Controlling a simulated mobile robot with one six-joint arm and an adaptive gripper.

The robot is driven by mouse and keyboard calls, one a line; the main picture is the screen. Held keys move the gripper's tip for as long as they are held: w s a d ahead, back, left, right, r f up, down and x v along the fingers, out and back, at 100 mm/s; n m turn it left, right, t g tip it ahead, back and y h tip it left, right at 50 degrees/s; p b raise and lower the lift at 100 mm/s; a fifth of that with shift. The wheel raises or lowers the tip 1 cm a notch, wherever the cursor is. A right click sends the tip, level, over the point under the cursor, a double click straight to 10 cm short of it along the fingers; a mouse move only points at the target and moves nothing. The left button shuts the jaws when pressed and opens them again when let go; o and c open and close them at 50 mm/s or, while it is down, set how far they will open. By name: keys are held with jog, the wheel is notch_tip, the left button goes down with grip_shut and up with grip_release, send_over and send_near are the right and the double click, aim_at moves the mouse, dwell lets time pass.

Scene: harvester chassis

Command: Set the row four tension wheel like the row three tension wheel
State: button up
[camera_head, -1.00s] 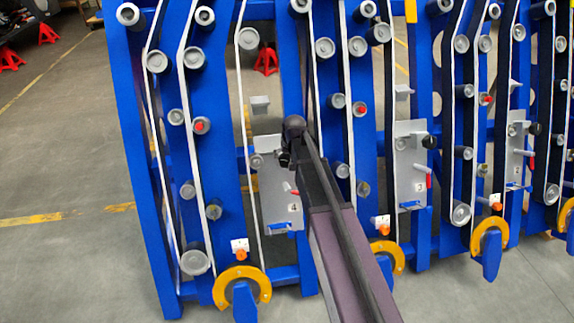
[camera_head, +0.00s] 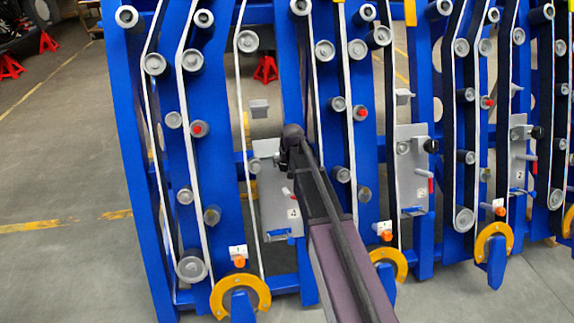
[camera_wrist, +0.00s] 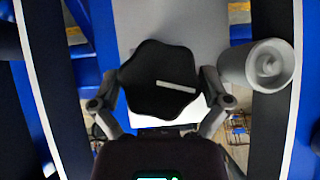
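The row four tension wheel is a dark lobed knob (camera_wrist: 158,80) with a short white bar mark, in the middle of the wrist view. The bar lies nearly level, sloping slightly down to the right. My gripper (camera_wrist: 160,88) has its fingers apart, one on each side of this knob and very close to it; I see no clear grip. In the head view my gripper (camera_head: 288,155) is at the row four plate (camera_head: 275,207), and my arm hides the knob. The row three tension wheel (camera_head: 431,146) is a dark knob on the row three plate (camera_head: 410,175); its mark is too small to read.
A grey roller (camera_wrist: 262,66) stands close to the right finger in the wrist view. Blue uprights, white belts and several rollers surround the plates. A red lever (camera_head: 430,185) sits below the row three wheel. Open floor (camera_head: 60,150) lies at left.

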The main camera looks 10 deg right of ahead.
jog(key=c, duration=0.6)
jog(key=shift+d, duration=0.3)
jog(key=shift+a, duration=0.2)
